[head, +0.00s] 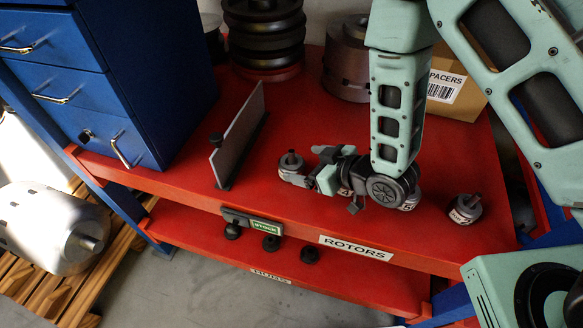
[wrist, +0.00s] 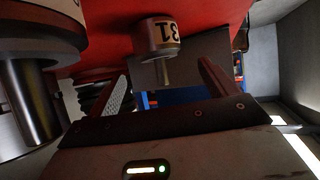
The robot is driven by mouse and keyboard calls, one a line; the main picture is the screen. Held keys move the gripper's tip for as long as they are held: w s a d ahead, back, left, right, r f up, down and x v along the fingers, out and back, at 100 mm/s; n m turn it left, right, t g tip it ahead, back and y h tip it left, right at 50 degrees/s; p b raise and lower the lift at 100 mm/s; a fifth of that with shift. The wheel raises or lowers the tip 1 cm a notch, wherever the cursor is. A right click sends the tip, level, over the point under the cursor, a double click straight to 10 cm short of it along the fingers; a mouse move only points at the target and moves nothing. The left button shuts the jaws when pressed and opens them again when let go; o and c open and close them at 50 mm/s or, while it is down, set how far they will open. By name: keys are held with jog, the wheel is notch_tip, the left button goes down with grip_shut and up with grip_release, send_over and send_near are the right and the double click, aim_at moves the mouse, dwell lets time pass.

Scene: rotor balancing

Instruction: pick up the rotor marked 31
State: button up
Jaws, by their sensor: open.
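The rotor marked 31 (wrist: 158,38) is a small grey cylinder with a pale label and a thin shaft. In the wrist view it lies ahead of my open fingers, roughly between their tips, with its label upside down. In the head view the rotor just left of my gripper (head: 291,172) appears to be the same one; its number cannot be read there. My gripper (head: 312,168) is low over the red bench, pointing left, and empty. It also shows in the wrist view (wrist: 163,72). Whether a finger touches the rotor cannot be told.
Another rotor (head: 465,209) stands at right; others are partly hidden by my wrist. A large blurred rotor (wrist: 30,100) is close at left in the wrist view. A grey upright plate (head: 238,137) stands left of the gripper. A spacers box (head: 455,85) is behind.

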aim_at(294, 159)
jog(key=p+x, duration=0.1)
jog(key=x, duration=0.6)
jog(key=shift+w+a+f+p, duration=0.1)
jog(key=shift+w+a+p, duration=0.1)
jog(key=shift+p, duration=0.1)
jog(key=shift+d, duration=0.1)
jog(key=c, duration=1.8)
jog(key=shift+r, duration=0.25)
